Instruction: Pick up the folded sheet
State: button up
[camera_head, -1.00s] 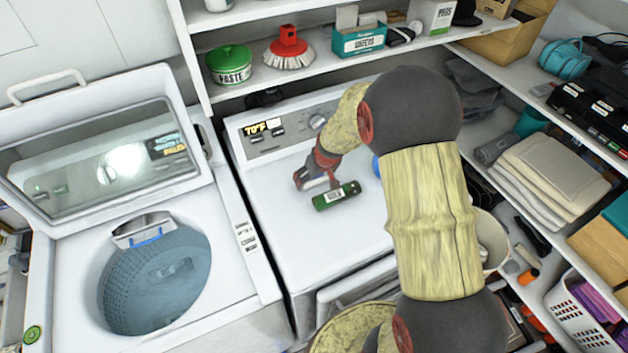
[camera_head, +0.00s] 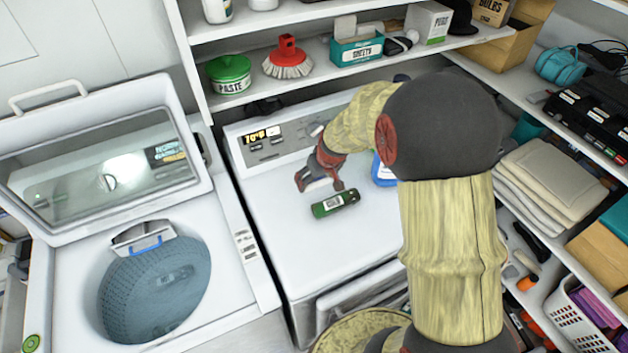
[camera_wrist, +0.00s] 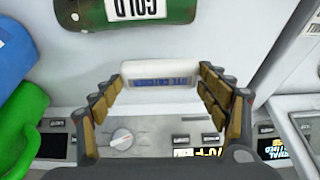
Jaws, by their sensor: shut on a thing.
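A small white folded sheet (camera_wrist: 160,70) with a blue printed label lies between the fingertips of my gripper in the wrist view. My gripper (camera_wrist: 160,85) is shut on it, with a finger at each of its ends. In the head view, my gripper (camera_head: 319,184) is low over the white top of the right machine, just behind a green bottle. The sheet is hard to make out there. I cannot tell whether it still touches the machine top.
The green bottle (camera_head: 335,203) lies in front of my gripper; a blue container (camera_head: 383,172) is to the right, partly behind my arm. The control panel (camera_head: 290,134) and shelf are behind. The left machine's lid (camera_head: 100,175) is open. The machine top's front left is clear.

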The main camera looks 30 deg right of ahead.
aim_at(317, 183)
jog(key=s+r, duration=0.2)
jog(key=r, duration=0.1)
jog(key=shift+s+a+r, duration=0.15)
jog(key=shift+s+r, duration=0.05)
jog(key=shift+s, duration=0.15)
jog(key=s+r, duration=0.3)
jog(key=s, duration=0.5)
jog(key=shift+s+a+r, duration=0.3)
jog(key=shift+s+a, duration=0.1)
